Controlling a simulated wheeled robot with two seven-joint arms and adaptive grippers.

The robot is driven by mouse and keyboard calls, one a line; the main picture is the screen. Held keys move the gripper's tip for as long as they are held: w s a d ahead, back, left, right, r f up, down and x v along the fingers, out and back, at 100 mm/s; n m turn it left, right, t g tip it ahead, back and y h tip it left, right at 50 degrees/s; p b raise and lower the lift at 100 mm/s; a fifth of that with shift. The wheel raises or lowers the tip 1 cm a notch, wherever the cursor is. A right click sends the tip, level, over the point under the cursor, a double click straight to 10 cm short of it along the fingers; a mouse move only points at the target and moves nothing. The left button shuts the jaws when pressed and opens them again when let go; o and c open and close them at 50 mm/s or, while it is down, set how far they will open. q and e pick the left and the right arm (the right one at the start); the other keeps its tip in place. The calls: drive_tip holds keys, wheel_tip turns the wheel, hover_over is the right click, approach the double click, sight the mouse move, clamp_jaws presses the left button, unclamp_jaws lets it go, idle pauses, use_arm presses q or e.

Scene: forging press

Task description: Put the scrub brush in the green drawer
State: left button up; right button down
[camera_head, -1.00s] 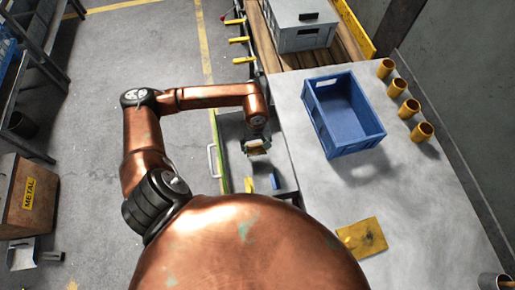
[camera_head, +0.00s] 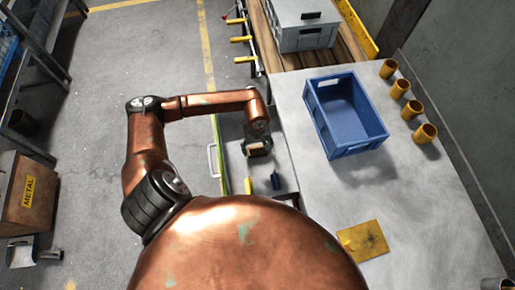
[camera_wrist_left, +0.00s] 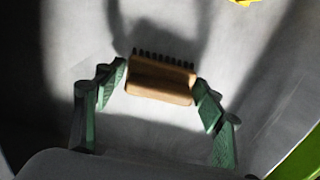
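The scrub brush (camera_wrist_left: 160,80) has a light wooden back and dark bristles. In the left wrist view it lies between the green-padded fingertips of my left gripper (camera_wrist_left: 160,84), which meet its two ends. In the head view the brush (camera_head: 255,149) shows small at my left gripper (camera_head: 257,147), over the open green drawer (camera_head: 219,160). The drawer has a grey inside and a pale handle on its left side. Its green edge also shows at the lower right of the wrist view (camera_wrist_left: 302,160). How far the brush is above the drawer floor is hard to tell. My right gripper is out of view.
A small dark blue item (camera_head: 276,180) is in the drawer's near part. On the grey table are a blue crate (camera_head: 346,140), a yellow plate (camera_head: 362,241) and several yellow cups (camera_head: 411,110). A grey crate (camera_head: 305,38) stands behind. The floor left of the drawer is clear.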

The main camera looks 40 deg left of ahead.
sight(257, 147)
use_arm(q)
drive_tip(key=shift+o, duration=1.3)
drive_tip(key=shift+r, duration=0.35)
wheel_tip(257, 147, up, 12)
drive_tip(key=p, duration=0.1)
drive_tip(key=shift+f+p, duration=0.15)
drive_tip(key=shift+p, duration=0.25)
